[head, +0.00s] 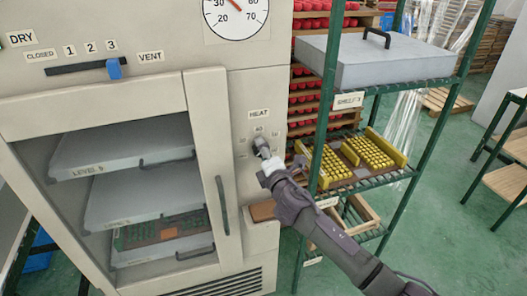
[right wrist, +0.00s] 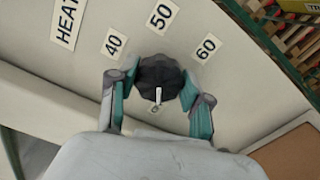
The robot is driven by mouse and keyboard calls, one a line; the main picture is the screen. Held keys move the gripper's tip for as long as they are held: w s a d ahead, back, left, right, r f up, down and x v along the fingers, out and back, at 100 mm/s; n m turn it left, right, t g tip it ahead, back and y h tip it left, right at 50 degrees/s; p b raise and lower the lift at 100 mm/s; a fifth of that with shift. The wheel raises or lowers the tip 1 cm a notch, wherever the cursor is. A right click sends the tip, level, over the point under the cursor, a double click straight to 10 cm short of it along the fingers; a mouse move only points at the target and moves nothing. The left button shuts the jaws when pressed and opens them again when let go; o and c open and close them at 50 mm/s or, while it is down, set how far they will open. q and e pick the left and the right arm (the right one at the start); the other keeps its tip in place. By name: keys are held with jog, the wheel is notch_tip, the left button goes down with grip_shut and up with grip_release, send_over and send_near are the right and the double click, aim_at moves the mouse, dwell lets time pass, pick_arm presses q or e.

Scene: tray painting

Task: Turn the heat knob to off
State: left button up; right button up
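The dark heat knob (right wrist: 160,72) is on the cabinet's front panel, under the HEAT label (head: 259,114). In the right wrist view, the labels 40, 50 and 60 stand around its upper side. Its white pointer line (right wrist: 158,95) is on the lower side, away from the 50. A small pale mark lies just below it, too small to read. My right gripper (head: 264,154) is at the panel, one finger on each side of the knob, pads seeming to touch it. In the head view the gripper partly hides the knob. My left gripper is not in view.
The cabinet door (head: 205,160) with its dark handle (head: 222,205) is left of the knob. A green rack (head: 330,90) with trays stands close on the right. A vent slider (head: 113,69) is at upper left. Open floor lies at far right.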

jog(key=o, duration=0.4)
jog(key=v, duration=1.2)
